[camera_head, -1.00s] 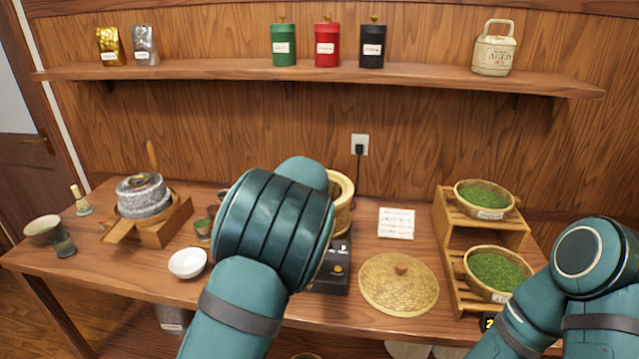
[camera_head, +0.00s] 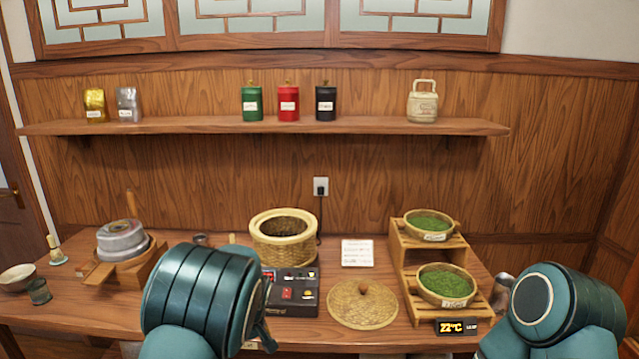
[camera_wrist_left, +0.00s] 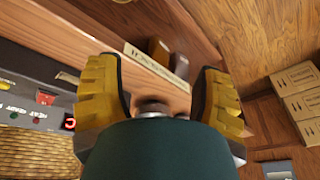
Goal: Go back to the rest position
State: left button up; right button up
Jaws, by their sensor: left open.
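My left gripper (camera_wrist_left: 165,85) shows in the left wrist view as two yellow ridged fingers spread wide apart. Nothing is held between them. In the head view my left arm covers the front left of the table, and only a dark edge of the gripper (camera_head: 262,325) shows, beside the black control box (camera_head: 292,290). The box also shows in the left wrist view (camera_wrist_left: 35,95), left of the fingers. My right arm is at the lower right of the head view; its gripper is out of view.
A woven steamer (camera_head: 284,248) stands behind the box. A round woven lid (camera_head: 345,312) lies right of it. A wooden rack (camera_head: 407,265) holds two baskets of green tea. A stone mill (camera_head: 122,242) stands left. Cardboard boxes (camera_wrist_left: 300,90) show in the wrist view.

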pick_arm(q)
jog(key=s+f+m+g+h, duration=0.1)
jog(key=s+f+m+h, duration=0.15)
jog(key=s+f, duration=0.95)
jog(key=s+d+f+m+h, duration=0.1)
jog(key=s+d+h, duration=0.1)
jog(key=s, duration=0.5)
jog(key=s+d+f+m+h, duration=0.1)
jog(key=s+d+h, duration=0.1)
jog(key=s+d, duration=0.3)
jog(key=s, duration=0.3)
jog(key=shift+d+f+m+t, duration=0.3)
jog(key=shift+f+m+t, duration=0.05)
jog(key=shift+f+t, duration=0.05)
